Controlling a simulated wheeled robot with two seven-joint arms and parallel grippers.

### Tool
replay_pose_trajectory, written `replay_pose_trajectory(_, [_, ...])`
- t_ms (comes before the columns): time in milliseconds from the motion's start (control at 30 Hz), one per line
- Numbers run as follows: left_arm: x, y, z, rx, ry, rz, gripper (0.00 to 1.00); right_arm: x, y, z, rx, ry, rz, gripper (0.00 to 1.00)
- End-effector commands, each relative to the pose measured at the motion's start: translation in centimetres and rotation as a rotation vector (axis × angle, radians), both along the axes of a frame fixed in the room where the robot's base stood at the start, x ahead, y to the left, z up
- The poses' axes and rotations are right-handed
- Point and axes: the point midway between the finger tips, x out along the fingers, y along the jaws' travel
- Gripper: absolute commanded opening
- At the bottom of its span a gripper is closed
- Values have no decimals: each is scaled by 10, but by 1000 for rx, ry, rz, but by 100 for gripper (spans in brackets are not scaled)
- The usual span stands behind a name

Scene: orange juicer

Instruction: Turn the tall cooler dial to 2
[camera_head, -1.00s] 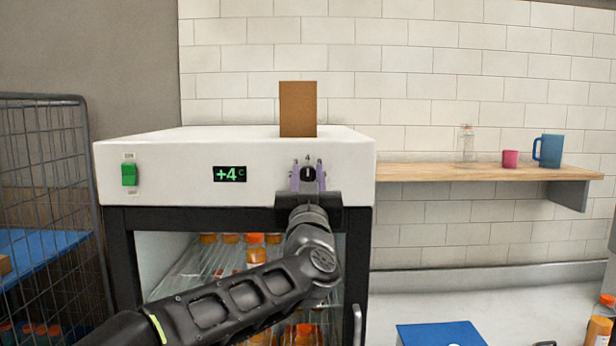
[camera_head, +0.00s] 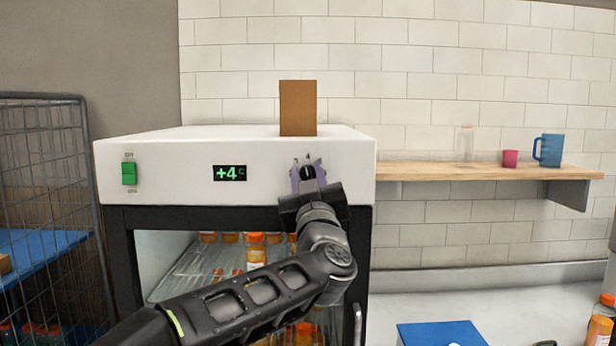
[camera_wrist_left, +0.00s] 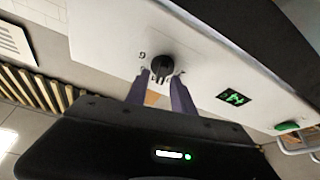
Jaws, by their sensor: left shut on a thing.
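The tall cooler (camera_head: 190,148) has a white top panel with a green "+4 C" display (camera_head: 229,173). Its black round dial (camera_head: 307,173) is at the right of that panel. My left gripper (camera_head: 308,177) is at the dial with its two purple fingers on either side of it, shut on it and tilted. In the left wrist view the dial (camera_wrist_left: 161,66) sits between the fingertips, with a "6" printed beside it. The number the dial points to cannot be read. My right gripper is not in view.
A green switch (camera_head: 129,173) is on the panel's left. A brown block (camera_head: 298,108) stands on the cooler. Orange-capped bottles (camera_head: 256,250) show inside. A wire cage (camera_head: 45,200) stands left.

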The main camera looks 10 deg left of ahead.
Motion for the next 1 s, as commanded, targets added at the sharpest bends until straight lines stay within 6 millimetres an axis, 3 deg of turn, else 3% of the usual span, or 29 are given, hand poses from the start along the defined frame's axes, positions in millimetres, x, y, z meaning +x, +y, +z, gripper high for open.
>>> replay_pose_trajectory(1000, [0, 2, -2, -927, -235, 0, 0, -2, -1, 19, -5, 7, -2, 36])
